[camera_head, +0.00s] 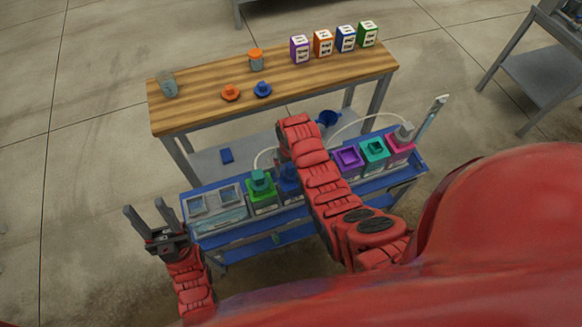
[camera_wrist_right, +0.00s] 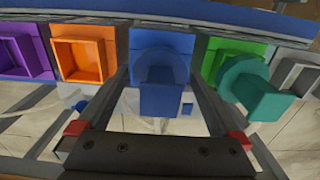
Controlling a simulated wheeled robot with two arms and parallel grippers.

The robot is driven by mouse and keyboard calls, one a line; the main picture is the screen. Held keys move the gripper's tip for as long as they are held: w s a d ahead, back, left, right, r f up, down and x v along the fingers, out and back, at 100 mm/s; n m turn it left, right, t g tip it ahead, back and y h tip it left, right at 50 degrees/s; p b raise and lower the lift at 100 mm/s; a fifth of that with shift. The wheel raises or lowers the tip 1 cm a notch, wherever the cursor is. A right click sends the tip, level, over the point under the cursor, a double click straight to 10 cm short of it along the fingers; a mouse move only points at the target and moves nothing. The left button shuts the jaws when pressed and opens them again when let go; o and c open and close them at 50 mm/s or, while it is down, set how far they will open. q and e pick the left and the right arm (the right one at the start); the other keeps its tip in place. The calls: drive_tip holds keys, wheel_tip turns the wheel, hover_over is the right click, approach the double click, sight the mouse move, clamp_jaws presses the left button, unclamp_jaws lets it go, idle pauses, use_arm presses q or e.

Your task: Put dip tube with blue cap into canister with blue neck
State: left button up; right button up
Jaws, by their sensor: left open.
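The canister with the blue neck (camera_wrist_right: 165,42) stands in the row on the blue cart, between the orange and green necks. In the head view the canister (camera_head: 290,186) is partly hidden by my right arm. The blue cap (camera_wrist_right: 161,98) of the dip tube is over the blue neck in the right wrist view. I see no tube below it and cannot tell how deep it sits. My right gripper (camera_wrist_right: 161,78) is open, its fingers on either side of the cap with gaps; the head view hides it. My left gripper (camera_head: 146,208) is open and empty, left of the cart.
A teal cap (camera_wrist_right: 252,88) sits over the green neck, close beside my right gripper. Orange (camera_wrist_right: 82,55), purple (camera_head: 348,157), teal (camera_head: 375,149) and pink (camera_head: 399,143) necks share the cart (camera_head: 250,230). The wooden table (camera_head: 200,108) behind holds caps, jars and colored boxes.

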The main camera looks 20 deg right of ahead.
sight(291, 163)
drive_tip(key=shift+w+r+b, duration=0.1)
drive_tip(key=shift+r+b, duration=0.25)
drive_tip(key=shift+r, duration=0.35)
wheel_tip(291, 163, up, 4)
drive_tip(key=shift+r+b, duration=0.1)
drive_tip(key=shift+b, duration=0.65)
wheel_tip(291, 163, up, 12)
drive_tip(key=p, duration=1)
drive_tip(key=shift+f, duration=0.2)
